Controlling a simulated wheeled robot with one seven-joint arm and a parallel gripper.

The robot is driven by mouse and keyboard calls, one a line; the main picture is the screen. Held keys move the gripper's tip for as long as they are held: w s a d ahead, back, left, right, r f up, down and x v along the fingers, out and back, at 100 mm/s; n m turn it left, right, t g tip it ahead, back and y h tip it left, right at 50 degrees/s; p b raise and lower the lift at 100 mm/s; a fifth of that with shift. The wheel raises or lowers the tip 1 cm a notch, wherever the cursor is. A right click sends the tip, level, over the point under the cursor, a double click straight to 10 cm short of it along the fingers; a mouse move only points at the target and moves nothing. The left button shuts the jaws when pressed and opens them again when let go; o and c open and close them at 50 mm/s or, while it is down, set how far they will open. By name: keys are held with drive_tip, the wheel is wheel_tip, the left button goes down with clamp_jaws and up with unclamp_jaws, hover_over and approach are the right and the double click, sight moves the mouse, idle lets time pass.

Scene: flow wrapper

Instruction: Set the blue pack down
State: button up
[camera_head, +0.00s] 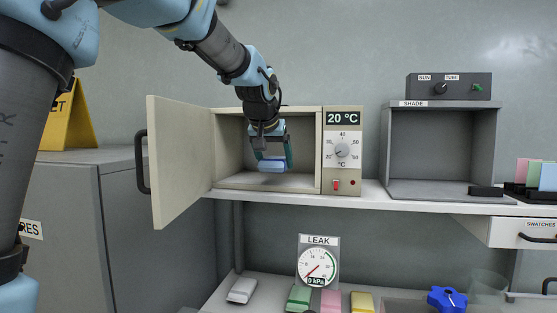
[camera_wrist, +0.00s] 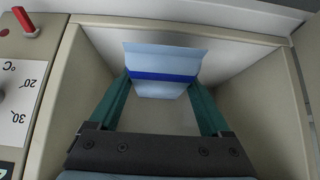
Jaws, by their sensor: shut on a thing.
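The blue pack (camera_head: 271,165) is light blue and hangs between the fingertips of my gripper (camera_head: 272,155) in the head view. In the wrist view the pack (camera_wrist: 160,72), with a darker blue band across it, lies between the two green fingers of my gripper (camera_wrist: 160,100). My gripper is shut on it at the opening of a cream oven-like cabinet (camera_head: 222,181), above its floor. The cabinet door (camera_head: 182,160) stands open to the left. Part of the cabinet's inside is hidden behind my gripper.
The cabinet's panel (camera_head: 343,150) reads 20 °C, with a dial and red switch. A grey SHADE box (camera_head: 440,103) stands right, with coloured swatches (camera_head: 535,174) beyond. On the lower shelf are a white pack (camera_head: 241,290), green, pink and yellow packs, and a LEAK gauge (camera_head: 318,265).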

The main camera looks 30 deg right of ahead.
sight(278, 157)
drive_tip(key=w+d+p, duration=0.1)
drive_tip(key=w+d, duration=0.1)
drive_tip(key=w, duration=0.1)
drive_tip(key=shift+d+r+p, duration=0.15)
drive_tip(key=shift+d+p, duration=0.15)
drive_tip(key=shift+d, duration=0.1)
wheel_tip(278, 157, down, 3)
drive_tip(key=shift+f+p, duration=0.15)
drive_tip(key=shift+p, duration=0.75)
drive_tip(key=shift+f, duration=0.25)
drive_tip(key=shift+f+b, duration=0.2)
drive_tip(key=shift+b, duration=0.1)
drive_tip(key=o, duration=1.2)
drive_tip(key=shift+c, duration=0.2)
drive_tip(key=shift+r, duration=0.2)
drive_tip(key=b+v, duration=0.3)
drive_tip(key=v, duration=0.9)
